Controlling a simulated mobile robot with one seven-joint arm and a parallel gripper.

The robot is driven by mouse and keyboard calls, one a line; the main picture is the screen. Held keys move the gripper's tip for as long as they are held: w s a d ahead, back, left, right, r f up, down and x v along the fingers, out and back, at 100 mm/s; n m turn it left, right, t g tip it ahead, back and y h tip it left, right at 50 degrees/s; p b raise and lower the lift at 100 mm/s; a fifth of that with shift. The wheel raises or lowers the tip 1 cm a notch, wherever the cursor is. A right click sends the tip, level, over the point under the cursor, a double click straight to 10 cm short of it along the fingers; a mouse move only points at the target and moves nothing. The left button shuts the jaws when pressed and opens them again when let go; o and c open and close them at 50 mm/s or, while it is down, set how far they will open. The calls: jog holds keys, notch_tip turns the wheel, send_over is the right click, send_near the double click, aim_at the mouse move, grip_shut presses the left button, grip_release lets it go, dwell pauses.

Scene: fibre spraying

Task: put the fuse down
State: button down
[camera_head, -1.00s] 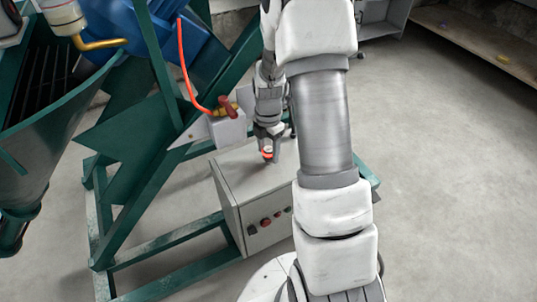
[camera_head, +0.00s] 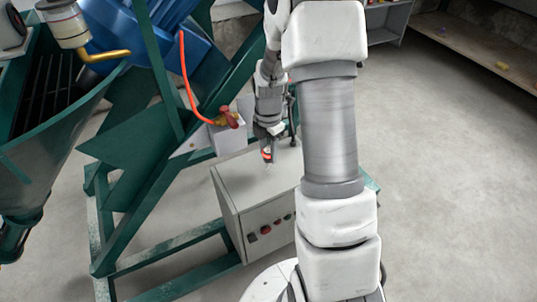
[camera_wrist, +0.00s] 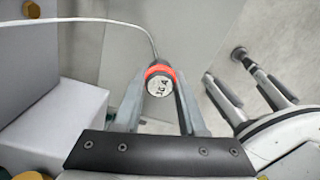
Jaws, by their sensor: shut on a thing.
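The fuse (camera_wrist: 160,84) is a small cylinder with an orange-red ring and a pale, marked end face; it faces the camera in the wrist view. My gripper (camera_wrist: 158,102) is shut on it, one finger on each side. In the head view my gripper (camera_head: 267,158) points down above the top of a grey control box (camera_head: 230,187), with the orange-red of the fuse showing at the fingers. The fuse's far end is hidden, and I cannot tell whether it touches the box top.
The box front carries several buttons. A white valve box (camera_head: 227,140) with a red-handled tap (camera_head: 228,118) and orange hose stands close left of my gripper. A green machine frame (camera_head: 150,190) fills the left. Clear floor (camera_head: 450,170) lies to the right.

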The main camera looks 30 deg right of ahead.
jog(key=s+d+r+p, duration=0.3)
jog(key=s+d+r, duration=0.4)
jog(key=s+d, duration=0.1)
jog(key=shift+s+r, duration=0.2)
jog(key=shift+r, duration=0.15)
jog(key=shift+d, duration=0.1)
